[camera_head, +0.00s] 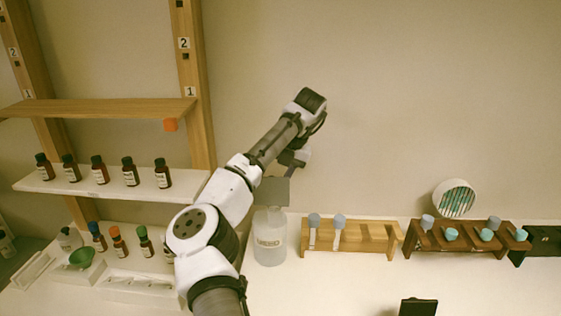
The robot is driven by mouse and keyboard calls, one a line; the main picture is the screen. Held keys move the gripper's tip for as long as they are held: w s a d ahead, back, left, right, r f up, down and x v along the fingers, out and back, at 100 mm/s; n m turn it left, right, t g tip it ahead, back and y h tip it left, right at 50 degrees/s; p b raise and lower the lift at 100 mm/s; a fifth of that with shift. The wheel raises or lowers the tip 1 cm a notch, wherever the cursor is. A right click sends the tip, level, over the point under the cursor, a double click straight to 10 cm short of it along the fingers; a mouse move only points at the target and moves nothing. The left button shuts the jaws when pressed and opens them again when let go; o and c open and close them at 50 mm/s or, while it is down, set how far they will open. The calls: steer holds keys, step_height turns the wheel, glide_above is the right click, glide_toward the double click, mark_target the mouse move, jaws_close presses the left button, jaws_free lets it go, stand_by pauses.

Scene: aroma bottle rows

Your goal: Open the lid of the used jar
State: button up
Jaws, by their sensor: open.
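The used jar (270,240) is a clear, frosted-looking jar with a label reading "USED". It stands upright on the white counter, just right of my arm. A flat grey square piece (272,191) shows directly above its neck; I cannot tell whether it is the lid or rests on the jar. My gripper (292,160) hangs below the wrist, above and slightly right of the grey piece. It is open, and its fingertips are small and partly hidden. No contact with the jar is visible.
A wooden rack (352,238) with blue-capped droppers stands close right of the jar. A darker rack (465,240) stands farther right. Brown bottles (98,170) line the white shelf (35,184) at left. A round white holder (455,198) stands behind the dark rack.

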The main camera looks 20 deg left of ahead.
steer(key=v, duration=1.3)
steer(key=shift+d+r, duration=0.15)
steer(key=shift+r, duration=0.05)
